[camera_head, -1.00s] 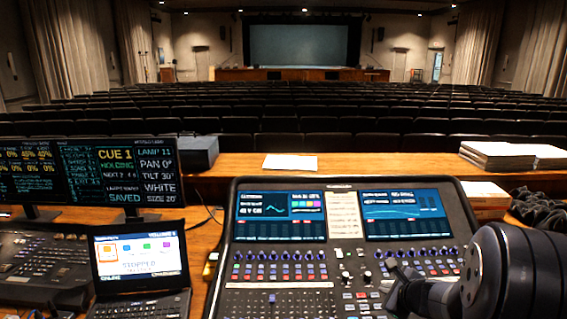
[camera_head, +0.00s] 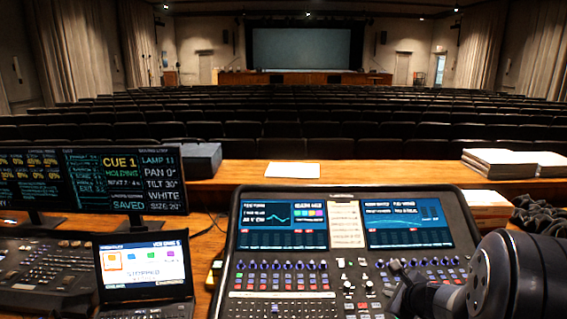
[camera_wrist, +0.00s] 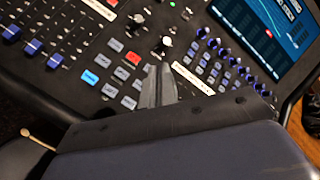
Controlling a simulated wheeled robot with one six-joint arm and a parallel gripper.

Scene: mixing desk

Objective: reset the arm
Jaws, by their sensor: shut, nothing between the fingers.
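My gripper (camera_wrist: 158,72) shows in the wrist view as two grey fingers closed together with nothing between them. It is over the mixing desk (camera_wrist: 82,84), among its buttons and knobs; I cannot tell whether the tips touch the surface. In the head view my dark arm comes in at the lower right, over the right part of the mixing desk (camera_head: 346,196). The gripper is small and dark there, and its fingertips are hard to make out. The desk has two lit screens, rows of blue knobs, and faders.
Left of the desk are a laptop (camera_head: 146,268), a second control board (camera_head: 45,265) and monitors (camera_head: 125,181). A paper sheet (camera_head: 292,174), a dark box (camera_head: 196,160) and paper stacks (camera_head: 513,162) lie behind. Dark cables (camera_head: 540,216) lie at right. Seat rows lie beyond.

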